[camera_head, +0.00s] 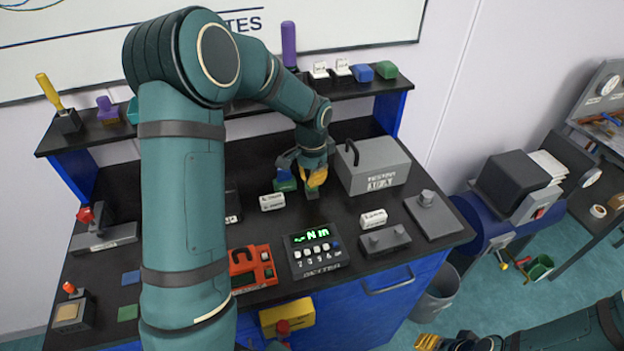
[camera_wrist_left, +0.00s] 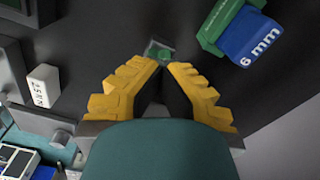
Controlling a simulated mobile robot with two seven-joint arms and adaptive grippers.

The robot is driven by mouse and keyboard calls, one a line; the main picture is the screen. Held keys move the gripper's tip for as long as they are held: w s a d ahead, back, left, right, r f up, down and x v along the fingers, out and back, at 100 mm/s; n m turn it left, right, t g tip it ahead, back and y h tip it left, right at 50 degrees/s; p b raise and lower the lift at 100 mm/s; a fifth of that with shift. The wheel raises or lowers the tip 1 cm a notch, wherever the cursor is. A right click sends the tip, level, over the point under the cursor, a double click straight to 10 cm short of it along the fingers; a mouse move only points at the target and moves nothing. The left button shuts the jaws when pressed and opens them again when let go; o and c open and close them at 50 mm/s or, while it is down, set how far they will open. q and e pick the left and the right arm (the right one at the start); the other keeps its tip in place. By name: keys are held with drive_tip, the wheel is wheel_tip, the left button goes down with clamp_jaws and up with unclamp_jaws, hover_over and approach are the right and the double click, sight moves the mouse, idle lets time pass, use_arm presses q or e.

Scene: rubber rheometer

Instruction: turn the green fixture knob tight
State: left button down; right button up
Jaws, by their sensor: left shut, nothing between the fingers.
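My left gripper (camera_head: 314,178) points down over the black bench, left of the grey case. In the left wrist view its yellow fingers (camera_wrist_left: 163,68) converge at the tips, shut with nothing held between them. A small green knob (camera_wrist_left: 163,54) on a grey fixture shows just beyond the fingertips; I cannot tell whether they touch it. In the head view the gripper mostly hides the fixture. My right gripper (camera_head: 428,342) shows only partly at the bottom edge, away from the bench, and its opening is unclear.
A blue block marked 6 mm (camera_wrist_left: 250,38) and a green block (camera_wrist_left: 219,22) lie close to the fixture. The grey case (camera_head: 372,165) stands right of my left gripper. A white label block (camera_head: 272,201) and lit display box (camera_head: 315,250) stand nearer the front.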

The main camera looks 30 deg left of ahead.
idle(0.3)
use_arm(q)
drive_tip(key=m+p, duration=0.1)
drive_tip(key=m, duration=0.4)
drive_tip(key=shift+m+p, duration=0.5)
drive_tip(key=shift+m, duration=0.6)
drive_tip(key=shift+m+p, duration=0.3)
drive_tip(key=shift+m, duration=0.8)
